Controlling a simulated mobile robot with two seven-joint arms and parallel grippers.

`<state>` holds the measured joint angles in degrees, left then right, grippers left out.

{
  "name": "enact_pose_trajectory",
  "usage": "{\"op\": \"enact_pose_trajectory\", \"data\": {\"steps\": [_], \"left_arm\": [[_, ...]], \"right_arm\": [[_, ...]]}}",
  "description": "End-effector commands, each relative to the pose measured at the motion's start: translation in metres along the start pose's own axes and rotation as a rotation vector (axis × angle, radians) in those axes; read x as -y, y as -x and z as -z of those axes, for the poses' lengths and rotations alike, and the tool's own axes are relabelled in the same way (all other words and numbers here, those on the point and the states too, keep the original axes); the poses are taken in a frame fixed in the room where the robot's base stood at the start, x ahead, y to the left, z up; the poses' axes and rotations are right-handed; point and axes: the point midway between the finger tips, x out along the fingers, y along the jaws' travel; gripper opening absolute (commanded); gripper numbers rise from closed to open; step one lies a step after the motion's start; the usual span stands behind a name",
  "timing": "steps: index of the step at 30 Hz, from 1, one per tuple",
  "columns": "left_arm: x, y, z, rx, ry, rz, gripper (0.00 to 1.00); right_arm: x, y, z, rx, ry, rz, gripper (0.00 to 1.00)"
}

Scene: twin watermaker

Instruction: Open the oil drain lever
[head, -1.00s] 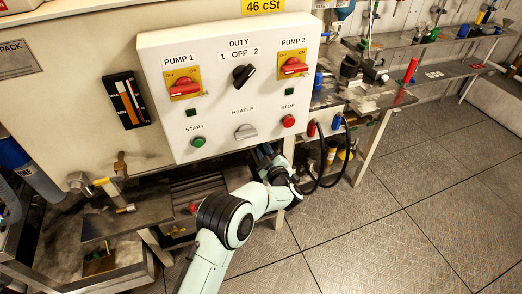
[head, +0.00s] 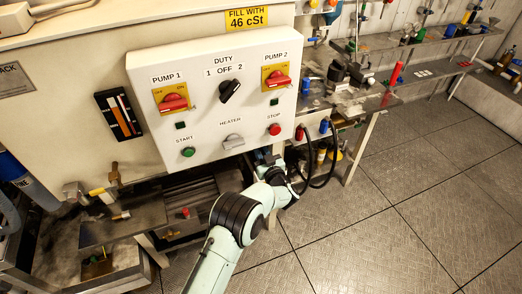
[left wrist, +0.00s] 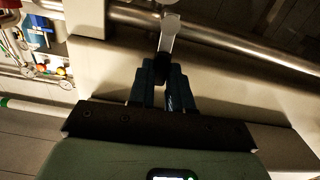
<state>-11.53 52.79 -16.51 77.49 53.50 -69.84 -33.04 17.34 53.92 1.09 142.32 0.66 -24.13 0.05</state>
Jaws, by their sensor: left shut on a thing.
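The lever (left wrist: 168,38) is a pale metal handle at the upper middle of the left wrist view. It extends from a fitting on a shiny pipe. My left gripper (left wrist: 162,75) is shut on the end of this lever with its dark blue fingers. In the head view my left gripper (head: 264,158) reaches under the lower right edge of the white control panel. The lever is hidden from the head there. My right gripper is in neither view.
The control panel (head: 205,122) with switches overhangs the gripper. A yellow-handled valve (head: 103,191) sits at the lower left by a metal tray (head: 115,228). Black hoses (head: 329,165) hang just right of the gripper. The floor to the right (head: 400,220) is clear.

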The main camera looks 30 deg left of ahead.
Motion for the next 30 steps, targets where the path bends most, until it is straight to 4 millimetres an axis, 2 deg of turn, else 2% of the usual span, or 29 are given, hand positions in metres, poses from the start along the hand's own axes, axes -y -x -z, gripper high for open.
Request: {"op": "enact_pose_trajectory", "data": {"steps": [14,15,17,26,30], "left_arm": [[-0.001,0.001,-0.001,0.002,-0.016,-0.003,0.00],[-0.001,0.001,-0.001,0.002,-0.016,-0.003,0.25],[-0.001,0.001,-0.001,0.002,-0.015,-0.002,0.45],[0.000,0.001,-0.001,0.001,-0.014,-0.001,0.45],[-0.001,0.012,-0.001,0.003,-0.016,-0.003,0.45]], "right_arm": [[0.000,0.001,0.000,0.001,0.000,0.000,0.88],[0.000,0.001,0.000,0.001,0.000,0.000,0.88],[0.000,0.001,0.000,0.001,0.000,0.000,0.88],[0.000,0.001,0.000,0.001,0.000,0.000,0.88],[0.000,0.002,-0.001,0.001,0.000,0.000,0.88]]}}
